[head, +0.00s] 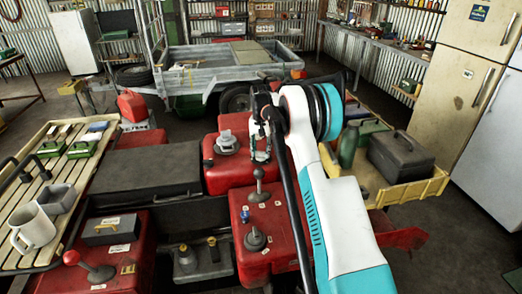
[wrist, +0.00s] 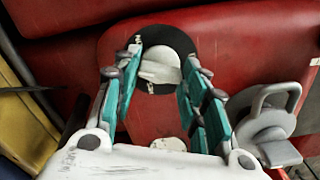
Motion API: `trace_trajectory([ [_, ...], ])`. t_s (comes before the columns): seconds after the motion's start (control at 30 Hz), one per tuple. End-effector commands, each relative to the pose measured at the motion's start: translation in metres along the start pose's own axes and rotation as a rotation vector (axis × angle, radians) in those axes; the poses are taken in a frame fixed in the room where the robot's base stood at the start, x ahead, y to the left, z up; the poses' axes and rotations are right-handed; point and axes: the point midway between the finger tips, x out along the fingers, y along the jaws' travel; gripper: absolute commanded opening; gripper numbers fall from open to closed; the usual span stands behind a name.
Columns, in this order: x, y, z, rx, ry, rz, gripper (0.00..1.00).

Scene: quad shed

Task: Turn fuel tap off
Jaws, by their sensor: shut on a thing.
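The fuel tap looks like a pale grey knob (wrist: 160,72) on a round black plate (wrist: 168,42), set in the red bodywork of the quad (wrist: 125,52). My gripper (wrist: 163,62) has its teal-and-grey fingers on either side of the knob and is shut on it. In the head view my gripper (head: 261,143) points down beside the red body of the quad (head: 236,168). The tap is hidden there behind my gripper and arm. The exact finger contact is hard to see.
A grey metal fitting with a ring handle (wrist: 272,112) stands close right of my fingers. A yellow tray (head: 412,192) with a dark toolbox (head: 401,158) and a green bottle (head: 348,146) lies to the right.

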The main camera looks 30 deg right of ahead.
Motion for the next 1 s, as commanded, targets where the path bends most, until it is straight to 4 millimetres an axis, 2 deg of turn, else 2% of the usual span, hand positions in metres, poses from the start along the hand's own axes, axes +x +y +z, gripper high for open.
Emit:
trace_trajectory([
  [0.2,0.0000,-0.0003,-0.0001,-0.177,0.000,0.000,0.16],
  [0.5,0.0000,-0.0002,-0.0001,-0.342,0.000,0.000,0.16],
  [1.0,-0.0001,-0.0002,-0.0001,-0.407,0.001,0.000,0.16],
])
